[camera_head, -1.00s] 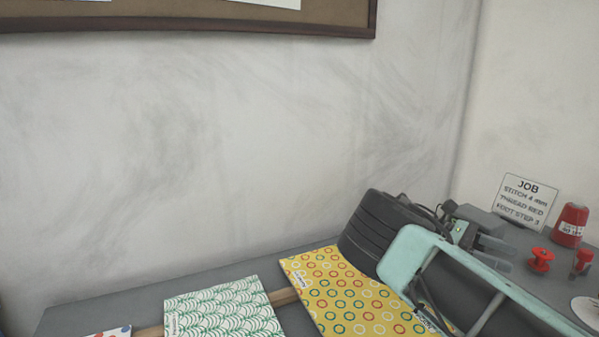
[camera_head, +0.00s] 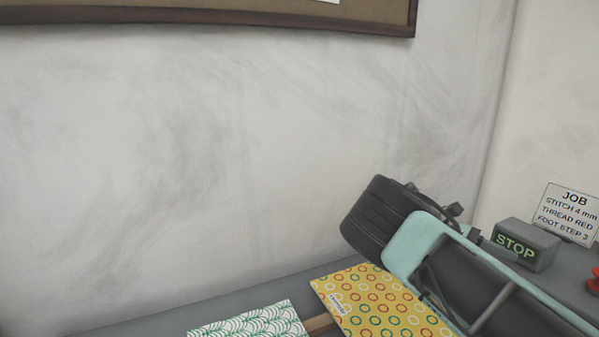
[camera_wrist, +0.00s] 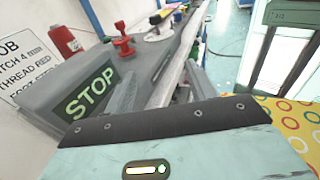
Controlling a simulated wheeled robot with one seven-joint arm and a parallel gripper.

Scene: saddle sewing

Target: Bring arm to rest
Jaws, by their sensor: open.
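My arm reaches across the lower right of the head view. My gripper (camera_wrist: 162,84) shows in the wrist view with its two grey fingers apart and nothing seen between them. It is above the grey bench top (camera_wrist: 160,62), close to the grey box with the lit STOP sign (camera_wrist: 92,93). In the head view the STOP box (camera_head: 524,244) stands just right of my arm, and the fingers are hidden behind the arm.
A JOB card (camera_head: 567,214) stands behind the STOP box. Yellow ring-patterned (camera_head: 375,303) and green-patterned (camera_head: 250,320) sheets lie on the bench near the wall. A red spool (camera_wrist: 66,41) and a small red part (camera_wrist: 124,45) stand beyond the STOP box.

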